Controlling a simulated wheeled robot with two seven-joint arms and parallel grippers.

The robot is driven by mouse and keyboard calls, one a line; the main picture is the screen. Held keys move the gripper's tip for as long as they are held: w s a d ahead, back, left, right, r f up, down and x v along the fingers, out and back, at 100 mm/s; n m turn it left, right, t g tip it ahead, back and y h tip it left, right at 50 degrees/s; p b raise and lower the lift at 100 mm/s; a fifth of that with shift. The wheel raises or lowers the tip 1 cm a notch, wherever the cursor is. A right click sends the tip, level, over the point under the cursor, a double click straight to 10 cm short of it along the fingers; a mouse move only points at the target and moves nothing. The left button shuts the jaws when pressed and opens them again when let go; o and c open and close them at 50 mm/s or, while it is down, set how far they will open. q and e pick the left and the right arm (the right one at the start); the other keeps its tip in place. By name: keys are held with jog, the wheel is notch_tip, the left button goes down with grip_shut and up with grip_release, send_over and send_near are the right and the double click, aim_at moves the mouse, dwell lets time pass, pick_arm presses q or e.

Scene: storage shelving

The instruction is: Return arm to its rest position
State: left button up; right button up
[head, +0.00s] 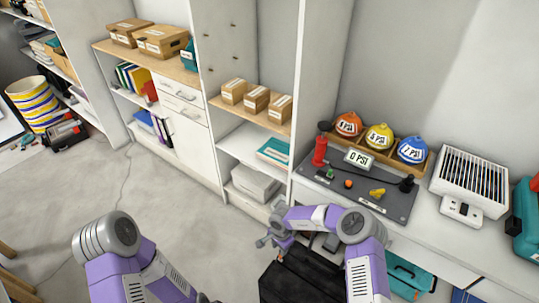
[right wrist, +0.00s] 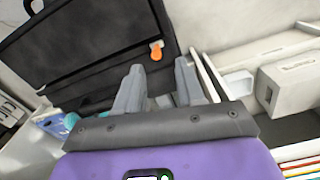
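My right arm is purple and silver and bends at the lower middle of the head view. Its gripper (head: 270,241) hangs in front of the lower shelves, beside a black case. In the right wrist view the two grey fingers of this gripper (right wrist: 160,84) stand apart with nothing between them. My left arm (head: 125,262) is bent at the lower left of the head view. Its gripper is out of the picture.
The black case (head: 300,278) is close to the right gripper; its orange tag (right wrist: 156,50) shows just past the fingers. White shelving (head: 252,150) with small boxes stands behind. A counter at right holds a grey pump board (head: 340,188) and a white heater-like unit (head: 470,182). The floor (head: 60,210) at left is clear.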

jog(key=shift+d, duration=0.1)
jog(key=shift+s+d, duration=0.1)
jog(key=shift+d, duration=0.15)
jog(key=s+r+n+y+p, duration=0.2)
jog(key=s+r+n, duration=0.1)
jog(key=s, duration=0.9)
jog(key=s+r+n+y+p, duration=0.2)
jog(key=s+r+n, duration=0.1)
jog(key=s, duration=1)
jog(key=shift+s+r+n, duration=0.2)
jog(key=shift+n, duration=0.7)
jog(key=shift+d, duration=0.1)
